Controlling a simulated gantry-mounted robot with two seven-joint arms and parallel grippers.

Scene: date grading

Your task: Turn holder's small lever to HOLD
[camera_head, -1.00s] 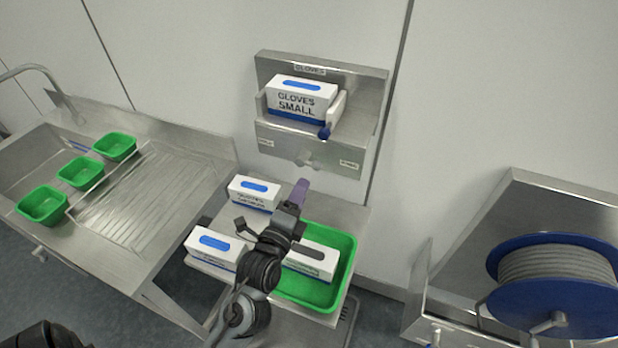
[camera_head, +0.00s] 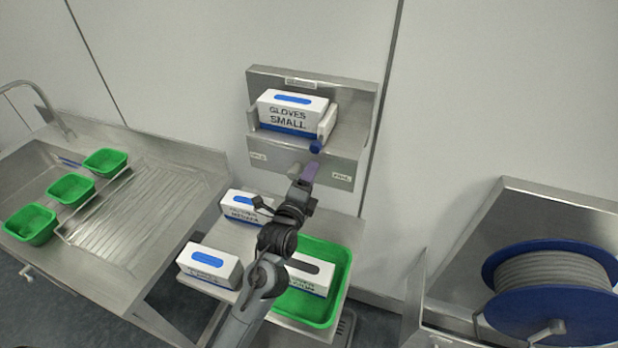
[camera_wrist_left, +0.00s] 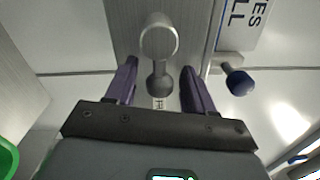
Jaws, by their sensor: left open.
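The steel glove holder (camera_head: 357,140) is on the wall and carries a white-and-blue box marked GLOVES SMALL (camera_head: 292,113). A small pale lever (camera_head: 294,170) is on the holder's lower front, partly hidden by my left gripper in the head view. In the left wrist view the lever (camera_wrist_left: 159,75), with a round pivot and a rounded end, shows between the two purple fingers. My left gripper (camera_wrist_left: 160,78) is open around it, with a gap on both sides; contact cannot be told. The gripper also shows in the head view (camera_head: 308,174). My right gripper is not in view.
A blue knob (camera_wrist_left: 240,82) sticks out just right of the fingers. Below are a green tray (camera_head: 340,275) and several glove boxes on a stand. A sink with green bowls (camera_head: 71,188) is at left, a blue hose reel (camera_head: 500,262) at right.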

